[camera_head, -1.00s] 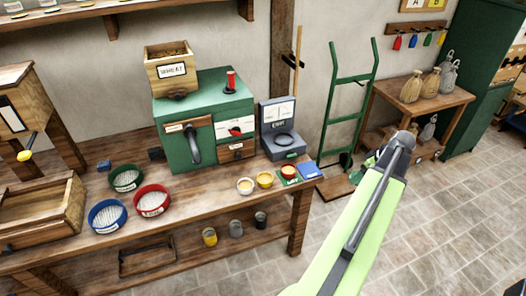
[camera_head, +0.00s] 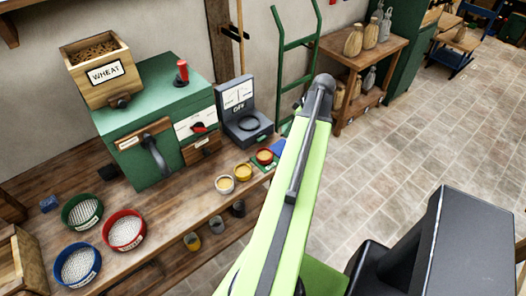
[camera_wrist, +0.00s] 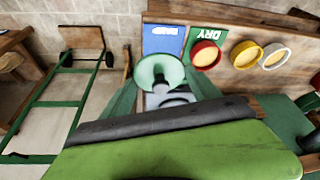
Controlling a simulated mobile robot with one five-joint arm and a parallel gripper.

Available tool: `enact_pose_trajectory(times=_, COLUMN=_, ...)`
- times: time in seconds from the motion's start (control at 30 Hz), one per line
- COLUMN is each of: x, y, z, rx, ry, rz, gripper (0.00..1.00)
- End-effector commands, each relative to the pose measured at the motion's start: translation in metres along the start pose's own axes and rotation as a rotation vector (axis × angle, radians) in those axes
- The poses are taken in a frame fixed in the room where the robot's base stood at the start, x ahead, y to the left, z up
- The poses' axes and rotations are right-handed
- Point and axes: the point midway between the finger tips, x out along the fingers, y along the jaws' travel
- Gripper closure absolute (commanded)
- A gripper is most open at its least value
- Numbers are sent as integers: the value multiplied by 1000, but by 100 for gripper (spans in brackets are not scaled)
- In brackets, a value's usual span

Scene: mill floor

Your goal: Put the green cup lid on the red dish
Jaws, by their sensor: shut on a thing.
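In the wrist view, a pale green round lid (camera_wrist: 158,68) shows between the fingers of my gripper (camera_wrist: 160,82), which is shut on it. The red dish (camera_wrist: 207,55), with pale yellow contents, sits on a green "DRY" card to the right of the lid in that view, apart from it. In the head view the red dish (camera_head: 264,157) stands near the bench's front edge, beside my arm. My gripper and the lid are hidden in the head view.
A yellow dish (camera_head: 243,172) and a white dish (camera_head: 224,185) stand close to the red dish. A blue card (camera_wrist: 163,40) lies beside the green card. A grey meter (camera_head: 247,115) stands behind, and a green hand truck (camera_head: 296,50) leans against the wall.

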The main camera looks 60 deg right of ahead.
Motion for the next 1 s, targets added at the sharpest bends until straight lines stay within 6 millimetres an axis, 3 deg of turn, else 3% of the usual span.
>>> enact_pose_trajectory(times=0.03, x=-16, y=-14, z=2, rx=-50, ry=-5, rz=-22, gripper=70)
enact_pose_trajectory(times=0.2, x=-53, y=-61, z=18, rx=-294, ry=-7, rz=-124, gripper=70)
enact_pose_trajectory(times=0.3, x=-65, y=-79, z=25, rx=-401, ry=2, rz=-168, gripper=70)
enact_pose_trajectory(times=0.43, x=-66, y=-86, z=28, rx=-449, ry=8, rz=-188, gripper=70)
enact_pose_trajectory(times=0.57, x=-48, y=-88, z=20, rx=-451, ry=8, rz=-189, gripper=70)
enact_pose_trajectory(times=0.8, x=14, y=-100, z=-22, rx=-451, ry=8, rz=-189, gripper=70)
enact_pose_trajectory(times=1.0, x=43, y=-106, z=-48, rx=-448, ry=8, rz=-188, gripper=70)
